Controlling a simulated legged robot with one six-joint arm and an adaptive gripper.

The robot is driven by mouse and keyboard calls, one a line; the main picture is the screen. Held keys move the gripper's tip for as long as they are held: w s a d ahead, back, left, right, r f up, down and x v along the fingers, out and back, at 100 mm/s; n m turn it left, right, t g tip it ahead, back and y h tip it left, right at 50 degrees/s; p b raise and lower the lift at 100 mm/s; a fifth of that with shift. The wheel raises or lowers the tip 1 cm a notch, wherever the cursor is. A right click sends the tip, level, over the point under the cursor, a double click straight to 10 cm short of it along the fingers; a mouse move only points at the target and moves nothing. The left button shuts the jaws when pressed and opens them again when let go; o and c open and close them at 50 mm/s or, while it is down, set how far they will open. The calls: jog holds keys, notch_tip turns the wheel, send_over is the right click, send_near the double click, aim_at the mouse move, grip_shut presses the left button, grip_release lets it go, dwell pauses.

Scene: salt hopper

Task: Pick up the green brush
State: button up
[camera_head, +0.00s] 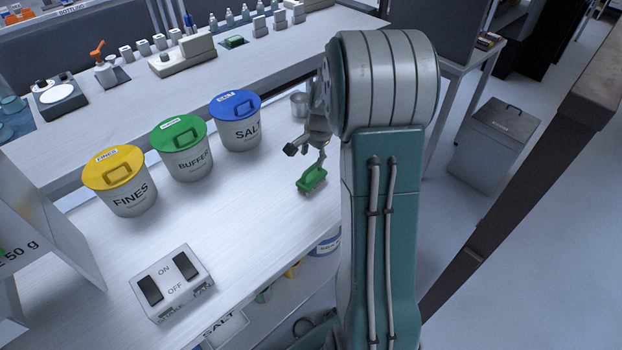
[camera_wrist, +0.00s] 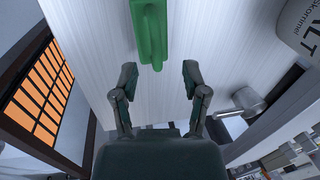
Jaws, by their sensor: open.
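The green brush (camera_head: 312,179) lies on the white bench near its front edge, in the body camera view. In the wrist view the green brush (camera_wrist: 150,32) is at the top centre, partly cut off by the frame edge. My gripper (camera_head: 306,157) is just behind and above the brush in the body camera view. In the wrist view my gripper (camera_wrist: 160,78) is open, with its fingers spread to either side below the brush. Nothing shows between the fingers but the bench. My arm hides the bench to the right of the brush.
Yellow (camera_head: 122,182), green (camera_head: 183,148) and blue-lidded (camera_head: 236,120) tubs stand in a row behind. A metal cup (camera_head: 299,104) stands right of the blue-lidded tub. A switch box (camera_head: 171,284) is at the front left. The bench between switch box and brush is clear.

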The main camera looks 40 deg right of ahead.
aim_at(312, 166)
jog(key=f, duration=0.4)
jog(key=w+f, duration=0.1)
jog(key=f, duration=0.1)
jog(key=shift+d+f, duration=0.15)
jog(key=shift+d, duration=0.15)
jog(key=shift+a, duration=0.1)
grip_shut()
